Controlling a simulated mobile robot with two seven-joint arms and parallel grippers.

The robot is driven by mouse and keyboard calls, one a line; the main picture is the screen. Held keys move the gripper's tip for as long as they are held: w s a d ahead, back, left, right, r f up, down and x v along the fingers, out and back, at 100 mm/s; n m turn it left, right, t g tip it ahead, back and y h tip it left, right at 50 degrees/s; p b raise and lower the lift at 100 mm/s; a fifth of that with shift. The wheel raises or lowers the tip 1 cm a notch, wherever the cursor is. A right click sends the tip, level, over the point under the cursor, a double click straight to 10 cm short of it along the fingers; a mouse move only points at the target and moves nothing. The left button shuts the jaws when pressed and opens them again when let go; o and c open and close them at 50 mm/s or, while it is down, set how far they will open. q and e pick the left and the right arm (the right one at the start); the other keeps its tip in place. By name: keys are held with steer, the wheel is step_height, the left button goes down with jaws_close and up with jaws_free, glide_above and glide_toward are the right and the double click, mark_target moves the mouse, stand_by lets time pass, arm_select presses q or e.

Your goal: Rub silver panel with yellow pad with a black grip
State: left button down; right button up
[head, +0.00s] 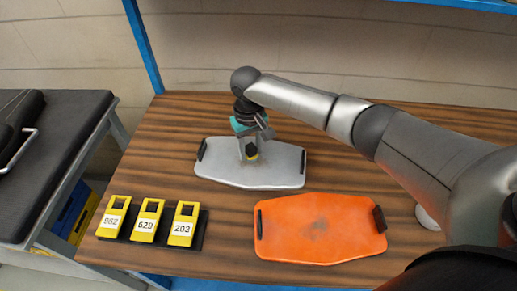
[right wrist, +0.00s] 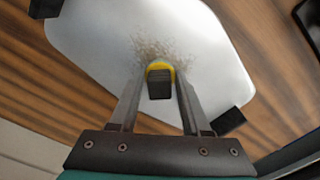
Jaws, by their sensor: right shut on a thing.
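The silver panel (head: 262,176) lies on the wooden table with a black block at each end. In the right wrist view the panel (right wrist: 95,45) shows a patch of brown specks (right wrist: 155,47) around and beyond the pad. My right gripper (head: 249,150) is above the panel, pointing down. It is shut on the black grip of the yellow pad (head: 251,156). In the right wrist view the black grip (right wrist: 160,86) sits between the fingers, with the yellow pad (right wrist: 160,67) under it. The pad looks at or close to the panel surface; exact contact cannot be told. My left gripper is out of view.
An orange panel (head: 290,235) with a dark smudge lies in front on the wooden table (head: 190,125). Yellow numbered tags (head: 146,222) stand on a black base at front left. A blue post (head: 143,45) rises at the back left. A black padded bench (head: 62,135) is at left.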

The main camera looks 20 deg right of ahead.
mark_target(232, 156)
steer(key=shift+w+a+f+b, duration=0.1)
steer(key=shift+w+a, duration=0.2)
steer(key=shift+a, duration=0.3)
steer(key=shift+w+a+f+b, duration=0.1)
steer(key=shift+w+a, duration=0.15)
steer(key=shift+a, duration=0.3)
steer(key=shift+w+a+b, duration=0.1)
steer(key=shift+w+a, duration=0.2)
steer(key=shift+a, duration=0.3)
steer(key=shift+w+a+r, duration=0.1)
steer(key=shift+w+a, duration=0.35)
steer(key=shift+a, duration=0.25)
steer(key=shift+r+p, duration=0.15)
steer(key=shift+p, duration=0.3)
steer(key=d+p, duration=0.1)
steer(key=s+d+p, duration=0.1)
steer(key=p, duration=0.1)
steer(key=shift+s+d+r+p, duration=0.1)
steer(key=shift+s+d+p, duration=0.1)
steer(key=shift+d+p, duration=0.15)
steer(key=shift+s+d+p, duration=0.25)
steer(key=shift+d+p, duration=0.15)
steer(key=shift+d, duration=0.1)
